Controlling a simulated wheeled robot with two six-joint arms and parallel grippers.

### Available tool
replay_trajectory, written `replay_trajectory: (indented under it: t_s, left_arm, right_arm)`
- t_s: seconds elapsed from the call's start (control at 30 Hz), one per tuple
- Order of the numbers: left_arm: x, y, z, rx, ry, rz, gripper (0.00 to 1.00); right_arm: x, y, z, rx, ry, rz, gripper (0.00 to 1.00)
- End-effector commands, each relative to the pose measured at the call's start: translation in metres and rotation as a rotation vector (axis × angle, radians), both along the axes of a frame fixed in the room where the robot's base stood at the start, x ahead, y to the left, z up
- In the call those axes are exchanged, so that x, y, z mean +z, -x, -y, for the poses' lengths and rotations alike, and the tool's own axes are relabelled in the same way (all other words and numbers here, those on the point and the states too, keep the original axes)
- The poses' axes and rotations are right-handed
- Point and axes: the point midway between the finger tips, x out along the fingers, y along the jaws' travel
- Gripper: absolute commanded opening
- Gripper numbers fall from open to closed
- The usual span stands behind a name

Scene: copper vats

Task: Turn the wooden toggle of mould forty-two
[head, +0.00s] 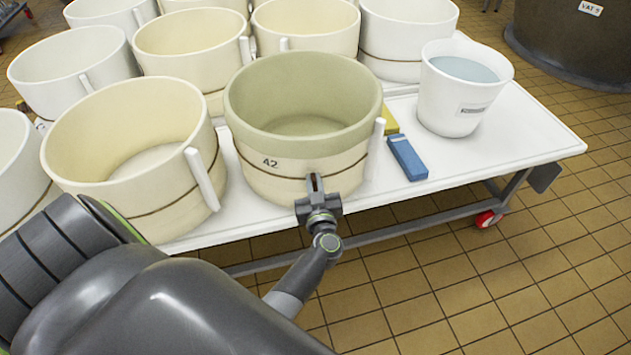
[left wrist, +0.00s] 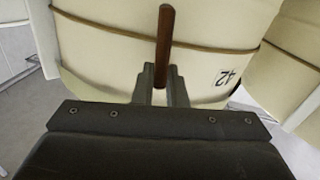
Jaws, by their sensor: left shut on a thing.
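Mould forty-two (head: 262,172) is a round cream tub with a greenish inside, marked "42", at the front of the white table in the head view. It also shows in the left wrist view (left wrist: 105,60), with its number upside down. The wooden toggle (left wrist: 165,35) is a brown stick on the mould's front wall, upright in the left wrist view. In the head view only a bit of the toggle (head: 314,184) shows between the fingers. My left gripper (head: 314,192) is shut on the toggle; its fingers also show in the left wrist view (left wrist: 162,84). My right gripper is not in view.
Several cream moulds stand close by; one (head: 150,160) is just left of mould forty-two. A blue block (head: 408,158), a yellow block (head: 388,120) and a white bucket (head: 452,105) of liquid are to the right. The white table (head: 510,140) has free room at its right end.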

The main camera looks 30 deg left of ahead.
Motion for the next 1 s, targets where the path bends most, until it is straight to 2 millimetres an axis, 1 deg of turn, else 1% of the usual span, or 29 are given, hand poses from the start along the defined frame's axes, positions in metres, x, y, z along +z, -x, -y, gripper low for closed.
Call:
replay_trajectory:
  t_s: [0.2, 0.43, 0.67, 1.0]
  left_arm:
    - [0.000, 0.004, -0.004, 0.000, 0.130, 0.112, 0.00]
    - [-0.003, 0.007, -0.008, 0.001, 0.293, 0.258, 0.00]
    - [-0.008, 0.011, -0.012, 0.000, 0.457, 0.403, 0.00]
    - [-0.016, 0.014, -0.016, -0.001, 0.699, 0.618, 0.00]
  right_arm:
    - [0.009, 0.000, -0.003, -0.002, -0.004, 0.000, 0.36]
    - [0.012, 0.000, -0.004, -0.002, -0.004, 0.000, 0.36]
    - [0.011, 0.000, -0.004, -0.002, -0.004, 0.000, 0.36]
    - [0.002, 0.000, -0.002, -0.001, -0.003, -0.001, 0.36]
